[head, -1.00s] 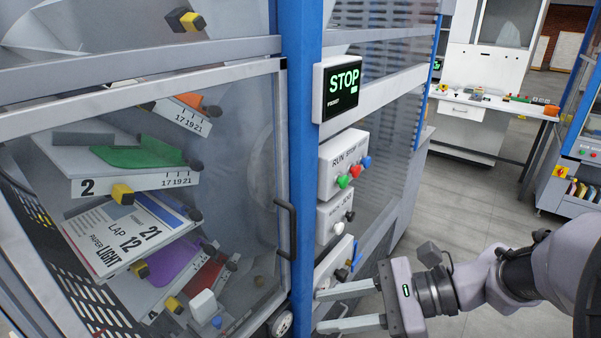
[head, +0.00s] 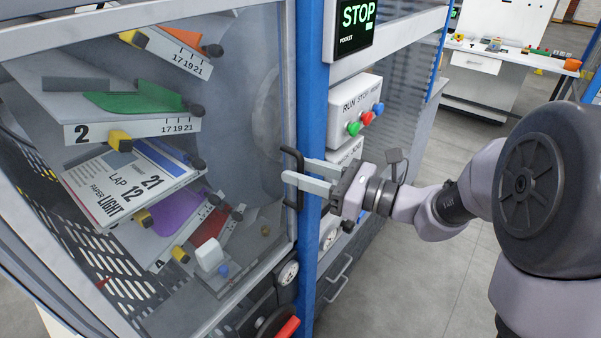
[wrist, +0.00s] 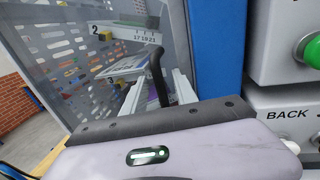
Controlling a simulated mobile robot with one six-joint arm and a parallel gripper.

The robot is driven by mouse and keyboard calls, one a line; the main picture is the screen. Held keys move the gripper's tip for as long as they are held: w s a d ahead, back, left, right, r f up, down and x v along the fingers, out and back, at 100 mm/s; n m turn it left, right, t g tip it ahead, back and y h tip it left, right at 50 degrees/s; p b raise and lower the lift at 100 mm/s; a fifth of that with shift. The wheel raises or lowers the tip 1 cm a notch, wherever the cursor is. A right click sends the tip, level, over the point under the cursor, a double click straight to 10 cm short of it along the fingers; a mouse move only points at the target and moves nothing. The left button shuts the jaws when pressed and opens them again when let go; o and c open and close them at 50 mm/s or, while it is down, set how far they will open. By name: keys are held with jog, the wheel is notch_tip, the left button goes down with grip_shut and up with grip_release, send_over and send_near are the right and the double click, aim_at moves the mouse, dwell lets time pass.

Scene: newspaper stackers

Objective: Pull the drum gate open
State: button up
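The drum gate (head: 20,75) is a clear panel in a grey frame at the left of the head view. It looks shut against the blue post (head: 311,60). Its dark upright handle (head: 300,203) is at the gate's right edge; it also shows in the wrist view (wrist: 158,75). My gripper (head: 294,170) is at the handle, with its two pale fingers apart and pointing left. The near finger crosses in front of the handle and the other lies farther back.
Behind the panel are tilted pockets with a newspaper (head: 125,185). On the right, a STOP display (head: 356,25) and a button box (head: 357,105) stick out from the machine close to my gripper. Grey floor (head: 430,285) is free to the right. A workbench (head: 490,62) stands behind.

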jog(key=shift+w+a, duration=0.1)
jog(key=shift+a, duration=0.15)
jog(key=shift+c, duration=0.2)
grip_shut()
dwell(1.1)
